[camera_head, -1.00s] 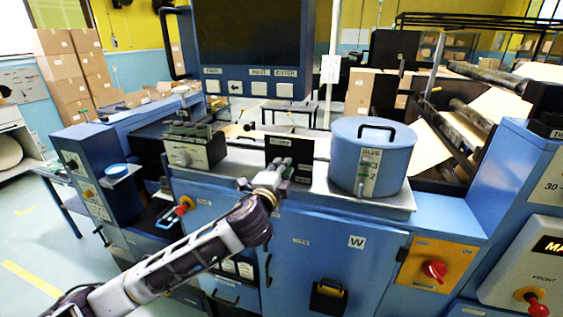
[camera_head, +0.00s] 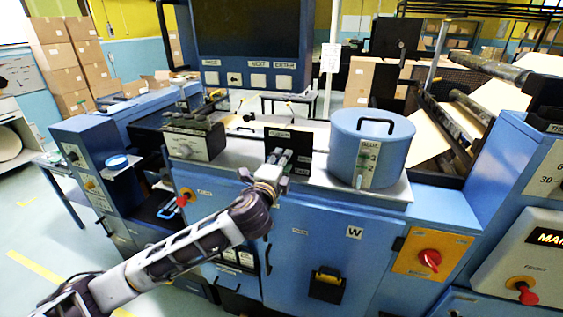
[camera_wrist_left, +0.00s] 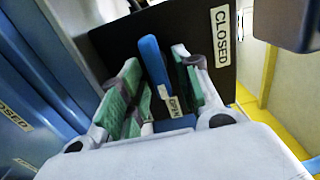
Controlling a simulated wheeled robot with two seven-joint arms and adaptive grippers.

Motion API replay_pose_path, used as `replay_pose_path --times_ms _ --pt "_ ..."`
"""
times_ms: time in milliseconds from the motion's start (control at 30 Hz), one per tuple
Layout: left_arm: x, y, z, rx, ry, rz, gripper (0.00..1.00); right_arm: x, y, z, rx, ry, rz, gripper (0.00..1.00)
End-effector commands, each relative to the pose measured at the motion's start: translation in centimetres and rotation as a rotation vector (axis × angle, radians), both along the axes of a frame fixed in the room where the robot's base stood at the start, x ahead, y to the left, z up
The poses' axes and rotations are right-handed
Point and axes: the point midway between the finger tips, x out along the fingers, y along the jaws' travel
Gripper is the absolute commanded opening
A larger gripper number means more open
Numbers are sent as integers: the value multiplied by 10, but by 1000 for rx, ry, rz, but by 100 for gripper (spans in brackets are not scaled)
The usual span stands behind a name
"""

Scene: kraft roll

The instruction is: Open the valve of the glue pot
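The glue pot (camera_head: 396,150) is a blue lidded cylinder with a black handle and a gauge strip, standing on the machine top in the head view. Left of it stands a black plate (camera_head: 300,142) with small labels. In the left wrist view the plate (camera_wrist_left: 200,60) reads CLOSED, and a blue lever (camera_wrist_left: 153,68) stands in front of it beside a small OPEN label (camera_wrist_left: 174,104). My left gripper (camera_head: 281,157) is at the plate; in the wrist view its green-padded fingers (camera_wrist_left: 158,88) are apart, with the lever between them. Whether either pad touches the lever is unclear. My right gripper is out of view.
A screen panel with buttons (camera_head: 247,78) stands behind the plate. A control box (camera_head: 196,143) is to the left. A red knob on a yellow plate (camera_head: 430,260) is at the lower right. Rollers with brown paper (camera_head: 440,128) lie right of the pot.

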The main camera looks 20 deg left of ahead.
Motion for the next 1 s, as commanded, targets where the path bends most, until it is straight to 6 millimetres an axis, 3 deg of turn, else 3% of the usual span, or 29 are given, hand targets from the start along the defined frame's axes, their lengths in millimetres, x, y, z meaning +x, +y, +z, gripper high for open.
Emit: replay_pose_path --times_ms 467,1000 --pt "-5 0 1 -1 -2 0 35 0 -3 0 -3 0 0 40" --pt "-54 2 0 0 0 0 35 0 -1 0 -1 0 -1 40"
